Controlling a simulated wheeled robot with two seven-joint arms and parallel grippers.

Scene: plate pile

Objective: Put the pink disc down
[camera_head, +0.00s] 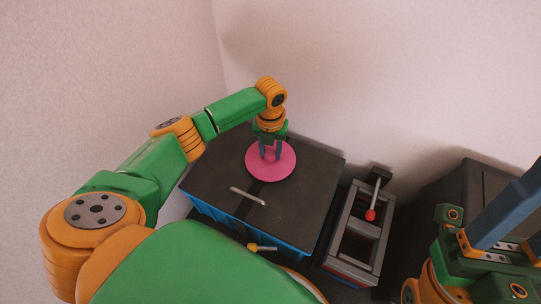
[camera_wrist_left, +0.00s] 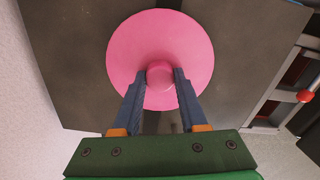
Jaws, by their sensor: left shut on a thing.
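The pink disc (camera_head: 284,168) is over the far part of a dark-topped table (camera_head: 207,185) in the head view. It also fills the upper middle of the left wrist view (camera_wrist_left: 190,45), with a round pink knob at its centre. My left gripper (camera_head: 270,153) points down from above, its two blue-grey fingers shut on the knob; the fingers also show in the left wrist view (camera_wrist_left: 160,88). The disc looks about level. I cannot tell whether its underside touches the table. My right gripper (camera_head: 516,227) is partly in view at the right edge, cut off by the frame.
A thin grey bar (camera_head: 248,196) lies on the table in front of the disc. A grey frame (camera_head: 345,244) with a red-knobbed lever (camera_head: 370,214) stands to the right of the table. Walls close in behind and at left. The table's right part is bare.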

